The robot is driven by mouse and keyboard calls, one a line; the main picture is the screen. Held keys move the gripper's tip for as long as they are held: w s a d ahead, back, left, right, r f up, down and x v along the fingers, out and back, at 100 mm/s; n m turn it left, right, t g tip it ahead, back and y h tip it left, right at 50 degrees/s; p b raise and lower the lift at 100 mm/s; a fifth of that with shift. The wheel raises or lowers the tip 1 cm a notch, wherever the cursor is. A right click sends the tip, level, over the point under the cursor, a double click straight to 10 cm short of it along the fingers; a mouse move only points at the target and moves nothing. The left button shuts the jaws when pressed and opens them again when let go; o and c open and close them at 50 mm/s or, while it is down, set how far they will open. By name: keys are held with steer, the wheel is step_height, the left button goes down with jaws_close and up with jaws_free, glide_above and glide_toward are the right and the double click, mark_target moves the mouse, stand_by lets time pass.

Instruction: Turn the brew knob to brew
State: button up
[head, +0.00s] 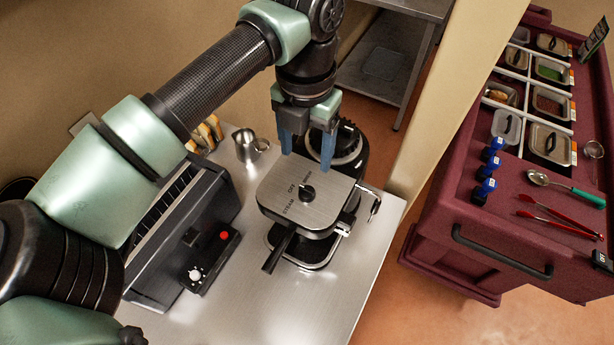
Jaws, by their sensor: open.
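The coffee machine (320,203) has a square metal top and stands on the steel counter. The brew knob (307,192) is a small black knob in the middle of that top, with the printed words STEAM, OFF and BREW around it. Its exact pointer direction is too small to tell. A black handle (280,250) sticks out at the machine's front left. My gripper (307,162) points down above the back part of the machine's top, its two blue fingers apart and nothing between them. The knob shows just in front of the fingers, and I see no contact with it.
A black toaster-like appliance (185,245) with a red button stands to the left. A metal pitcher (245,145) is behind it. A round black appliance (347,150) stands behind my gripper. A maroon cart (480,215) is at right. The counter's front is clear.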

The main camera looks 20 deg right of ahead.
mark_target(307, 189)
step_height(307, 189, down, 11)
steer(key=p, duration=0.4)
steer(key=shift+r, duration=0.1)
jaws_close()
